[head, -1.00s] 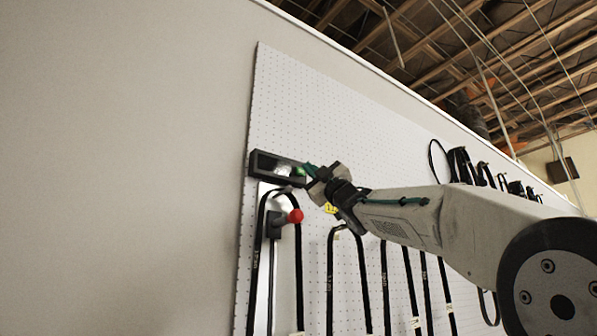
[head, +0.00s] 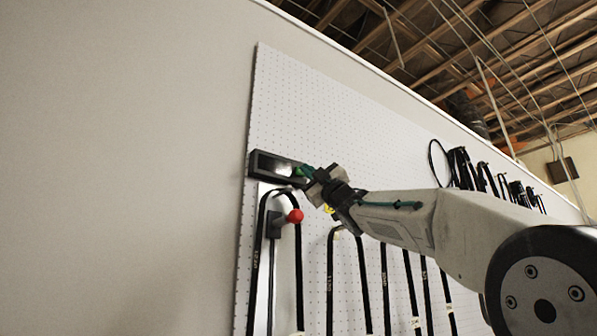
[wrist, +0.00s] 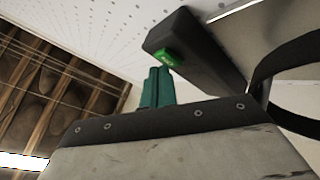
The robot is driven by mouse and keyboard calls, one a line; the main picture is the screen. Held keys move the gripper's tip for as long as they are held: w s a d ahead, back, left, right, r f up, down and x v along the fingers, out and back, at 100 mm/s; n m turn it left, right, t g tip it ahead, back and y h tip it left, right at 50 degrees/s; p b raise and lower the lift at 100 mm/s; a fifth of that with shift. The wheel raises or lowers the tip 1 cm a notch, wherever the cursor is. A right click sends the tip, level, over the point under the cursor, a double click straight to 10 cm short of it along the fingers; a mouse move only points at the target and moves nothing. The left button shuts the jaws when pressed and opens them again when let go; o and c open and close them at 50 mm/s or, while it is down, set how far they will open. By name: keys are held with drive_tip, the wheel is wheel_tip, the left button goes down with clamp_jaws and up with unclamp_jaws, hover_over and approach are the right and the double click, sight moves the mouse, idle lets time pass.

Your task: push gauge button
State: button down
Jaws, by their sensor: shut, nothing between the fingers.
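The gauge (head: 271,166) is a dark rectangular box mounted near the left edge of the white pegboard. Its dark body (wrist: 203,50) fills the upper middle of the wrist view. A green button (wrist: 167,57) sits on the near end of the gauge; only a small bit of green shows in the head view (head: 298,171). My gripper (head: 306,170) is at the gauge's right end, with teal fingers shut and empty. In the wrist view the fingertips (wrist: 158,70) are just below the button, very close to it. I cannot tell whether they touch it.
A red ball-shaped knob (head: 295,216) on a dark mount is below the gauge. Several black straps or belts (head: 362,280) hang on the pegboard (head: 300,100) below my arm. Black items (head: 462,168) hang at the right. The wall at the left is bare.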

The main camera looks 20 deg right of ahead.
drive_tip(key=shift+w, duration=0.2)
drive_tip(key=shift+s, duration=0.1)
drive_tip(key=shift+s+d, duration=0.2)
drive_tip(key=shift+s, duration=0.35)
drive_tip(key=s+d, duration=0.1)
drive_tip(key=s, duration=0.4)
drive_tip(key=shift+s+d, duration=0.4)
drive_tip(key=shift+w+f, duration=0.1)
drive_tip(key=shift+w, duration=0.1)
idle(1.1)
